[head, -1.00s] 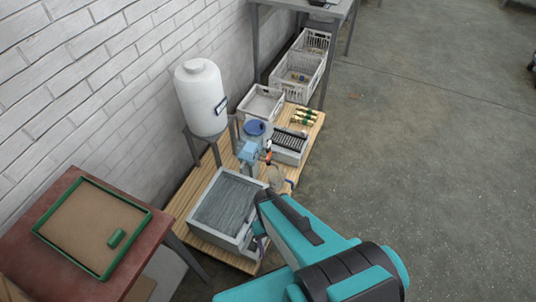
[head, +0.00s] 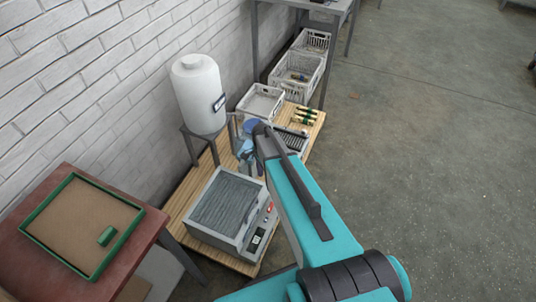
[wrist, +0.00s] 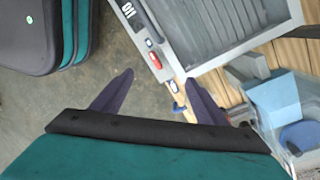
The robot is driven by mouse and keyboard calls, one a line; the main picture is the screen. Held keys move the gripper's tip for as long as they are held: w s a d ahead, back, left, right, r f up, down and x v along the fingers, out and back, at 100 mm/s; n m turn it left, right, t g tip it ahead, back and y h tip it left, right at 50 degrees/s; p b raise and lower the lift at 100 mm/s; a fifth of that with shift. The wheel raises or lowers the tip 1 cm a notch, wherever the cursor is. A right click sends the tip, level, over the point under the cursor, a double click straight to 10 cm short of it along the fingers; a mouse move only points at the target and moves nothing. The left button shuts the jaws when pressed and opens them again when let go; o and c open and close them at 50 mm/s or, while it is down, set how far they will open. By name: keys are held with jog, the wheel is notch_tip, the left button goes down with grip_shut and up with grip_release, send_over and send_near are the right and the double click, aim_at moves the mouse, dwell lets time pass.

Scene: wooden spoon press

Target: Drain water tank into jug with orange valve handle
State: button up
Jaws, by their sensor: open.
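The white water tank (head: 203,95) stands on a grey stand at the wall, a dark-framed label on its front. Beside it is a light-blue device (head: 243,150) with a round blue top (head: 250,126); its blue body also shows at the right of the wrist view (wrist: 275,98). In the head view my arm now covers the area where an orange part showed before. I cannot make out the orange valve handle or the jug now. My gripper (wrist: 158,95) is open and empty in the wrist view, its dark fingers apart above the floor and pallet edge.
A grey box with a ribbed top (head: 226,203) and red button stands on the wooden pallet (head: 178,207). Behind are a white crate (head: 261,101) and green-and-gold items (head: 306,115). A red table (head: 35,268) with a green-rimmed tray is left. The floor at right is clear.

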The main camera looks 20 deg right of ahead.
jog(key=w+d+r+m+t+b, duration=0.1)
jog(key=w+d+r+m, duration=0.3)
jog(key=w, duration=0.4)
jog(key=w+d+r+m+t+b, duration=0.1)
jog(key=w+d+r+m, duration=0.3)
jog(key=w, duration=0.4)
jog(key=shift+r+m, duration=0.7)
jog(key=shift+m, duration=0.2)
jog(key=shift+w, duration=0.1)
notch_tip(320, 180, down, 14)
jog(key=shift+r+b, duration=0.1)
jog(key=shift+b, duration=0.3)
jog(key=c, duration=1.1)
jog(key=shift+o, duration=0.2)
